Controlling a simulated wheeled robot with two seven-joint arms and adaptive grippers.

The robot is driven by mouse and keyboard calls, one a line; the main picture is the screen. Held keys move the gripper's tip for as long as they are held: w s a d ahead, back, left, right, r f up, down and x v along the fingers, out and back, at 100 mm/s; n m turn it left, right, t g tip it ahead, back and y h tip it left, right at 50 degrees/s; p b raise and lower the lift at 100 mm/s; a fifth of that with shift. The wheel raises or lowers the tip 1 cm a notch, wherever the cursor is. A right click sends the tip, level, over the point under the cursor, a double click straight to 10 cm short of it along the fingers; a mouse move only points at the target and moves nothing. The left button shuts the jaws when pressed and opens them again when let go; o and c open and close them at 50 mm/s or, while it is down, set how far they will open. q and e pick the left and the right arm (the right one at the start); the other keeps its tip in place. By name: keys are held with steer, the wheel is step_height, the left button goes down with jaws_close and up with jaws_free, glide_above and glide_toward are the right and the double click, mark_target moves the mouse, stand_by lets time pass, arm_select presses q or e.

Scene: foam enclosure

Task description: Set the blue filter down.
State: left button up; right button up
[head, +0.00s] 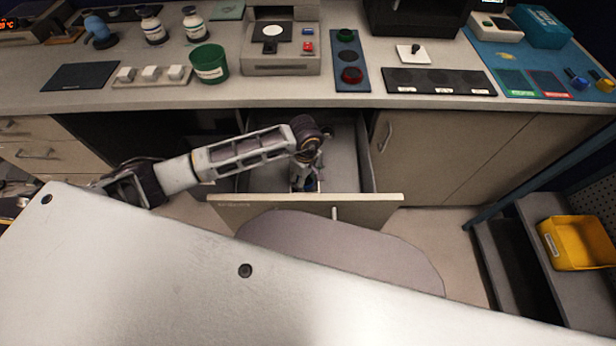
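My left arm reaches from the left over the open drawer (384,198), with its wrist bent down. My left gripper (306,184) points down inside the drawer, low and near its front panel. Its fingers are small and partly hidden by the wrist, so I cannot tell whether they are open or shut. A trace of blue shows beside the fingers; it may be the blue filter, but its shape and whether it is held or resting are unclear. A separate small blue piece (577,79) lies on the blue mat at the right of the counter. My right gripper is not in view.
The counter (300,95) above carries a green cup (209,64), a grey device (281,45), a panel with green and red round parts (349,60) and a black strip (438,81). The drawer's right side looks empty. A yellow bin (578,243) stands at lower right.

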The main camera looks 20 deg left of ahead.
mark_target(306, 179)
arm_select(q)
steer(key=shift+a+r, duration=0.1)
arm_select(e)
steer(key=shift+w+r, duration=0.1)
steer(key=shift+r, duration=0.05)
arm_select(q)
steer(key=shift+r+p, duration=0.15)
steer(key=shift+p, duration=0.2)
steer(key=shift+r, duration=0.2)
step_height(306, 179, up, 3)
steer(key=shift+w+r, duration=0.1)
steer(key=shift+r, duration=0.05)
step_height(306, 179, up, 9)
steer(key=shift+p, duration=0.4)
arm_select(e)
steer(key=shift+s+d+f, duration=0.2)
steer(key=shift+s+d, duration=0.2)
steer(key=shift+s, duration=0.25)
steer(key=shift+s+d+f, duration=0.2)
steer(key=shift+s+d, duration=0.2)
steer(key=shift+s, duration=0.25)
